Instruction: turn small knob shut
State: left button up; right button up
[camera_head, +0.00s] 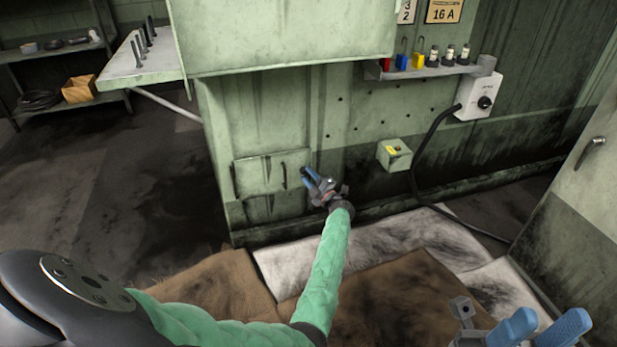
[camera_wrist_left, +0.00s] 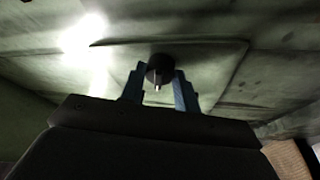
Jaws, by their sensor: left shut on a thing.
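The small knob (camera_wrist_left: 160,68) is dark and round, with a small light pin at its middle, in the left wrist view. It sits on a pale green metal panel, between the two blue fingers of my left gripper (camera_wrist_left: 159,88). The fingers are shut on its sides. I cannot tell how far the knob is turned. My right gripper (camera_head: 540,326) is at the lower right, its blue fingers apart and empty.
The hatch (camera_head: 260,174) has dark handles. A small green box (camera_head: 395,154) and a white switch box (camera_head: 479,97) with a black cable are on the wall to the right. Cloths (camera_head: 385,240) cover the floor in front.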

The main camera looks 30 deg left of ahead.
pick_arm(q)
jog(key=shift+r+n+g+h, duration=0.1)
jog(key=shift+n+g+h, duration=0.3)
jog(key=shift+n, duration=0.8)
jog(key=o, duration=1)
jog(key=shift+c, duration=0.2)
